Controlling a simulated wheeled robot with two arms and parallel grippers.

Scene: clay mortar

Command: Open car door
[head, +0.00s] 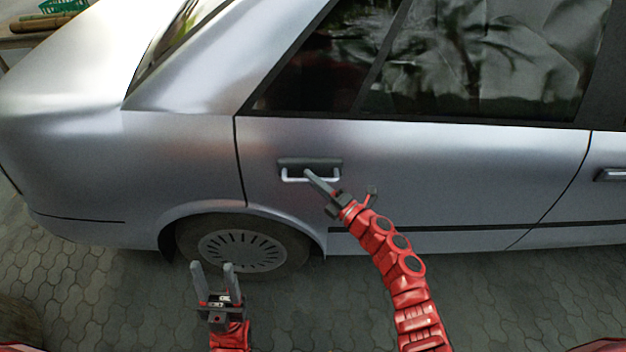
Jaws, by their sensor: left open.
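The silver car's rear door (455,175) fills the middle and right of the head view and is closed flush with the body. Its handle (292,179), a pale bar on a dark recess plate, is near the door's left edge. My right gripper (308,175) reaches up to the handle, its fingertips over or at the bar. I cannot tell whether they grip it, as the fingers overlap in this view. My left gripper (213,267) is open and empty, its two fingers pointing up, in front of the rear wheel and well below the handle.
The rear wheel (255,248) sits under the arch, left of the door. A second door handle (610,174) shows at the right edge. Paved ground (520,300) in front of the car looks clear. A green basket (62,6) stands at the far top left.

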